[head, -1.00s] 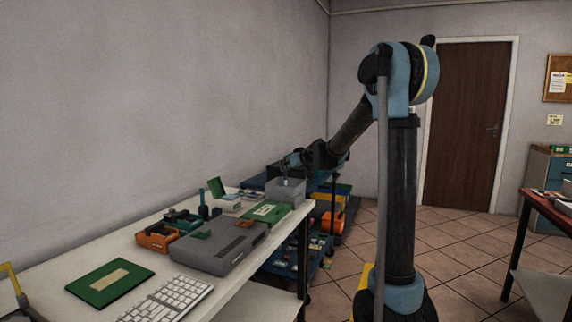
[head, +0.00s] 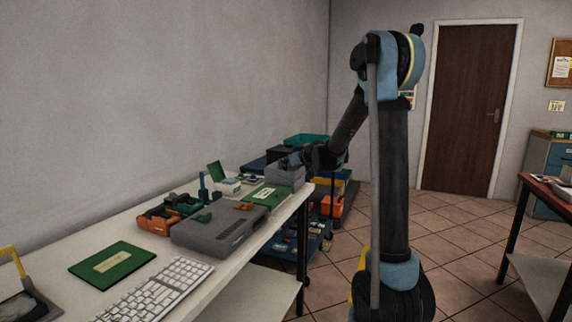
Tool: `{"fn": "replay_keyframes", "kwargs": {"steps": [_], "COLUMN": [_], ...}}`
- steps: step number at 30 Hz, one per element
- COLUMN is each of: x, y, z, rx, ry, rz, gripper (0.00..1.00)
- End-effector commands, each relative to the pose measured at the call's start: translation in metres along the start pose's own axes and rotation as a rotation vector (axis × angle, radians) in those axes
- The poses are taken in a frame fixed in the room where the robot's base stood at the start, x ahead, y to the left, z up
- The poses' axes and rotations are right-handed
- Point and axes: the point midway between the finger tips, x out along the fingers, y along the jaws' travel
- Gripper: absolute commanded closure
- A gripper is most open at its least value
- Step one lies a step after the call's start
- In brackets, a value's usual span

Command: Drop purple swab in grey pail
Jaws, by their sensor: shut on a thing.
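The grey pail (head: 286,174) stands at the far end of the white worktable, near its right corner. My gripper (head: 287,162) is at the pail's rim, seen small and dark from behind. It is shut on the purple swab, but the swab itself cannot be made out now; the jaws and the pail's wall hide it. I cannot tell whether the gripper touches the pail.
On the worktable (head: 240,272) are a grey case (head: 222,230), a green board (head: 112,259), a keyboard (head: 158,290) and orange tools (head: 157,219). A low blue cart (head: 288,250) with bins stands beyond. Tiled floor is open on the right.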

Motion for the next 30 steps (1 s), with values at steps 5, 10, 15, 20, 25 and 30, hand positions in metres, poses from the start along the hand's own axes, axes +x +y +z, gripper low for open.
{"fn": "replay_keyframes", "kwargs": {"steps": [5, 10, 15, 20, 25, 30], "x": [0.0006, 0.0006, 0.0006, 0.0006, 0.0007, 0.0007], "y": [-0.0005, -0.0008, -0.001, -0.0011, -0.0012, -0.0012], "z": [0.0011, 0.0009, 0.0008, 0.0007, 0.0007, 0.0007], "rx": [0.0, 0.0, 0.0, 0.0, -0.001, -0.001], "ry": [0.0, 0.0, 0.0, 0.0, 0.0, 0.0], "rz": [0.0, -0.001, -0.001, -0.001, -0.001, -0.001], "gripper": [1.0, 0.84, 0.67, 0.67, 0.67, 0.67]}}
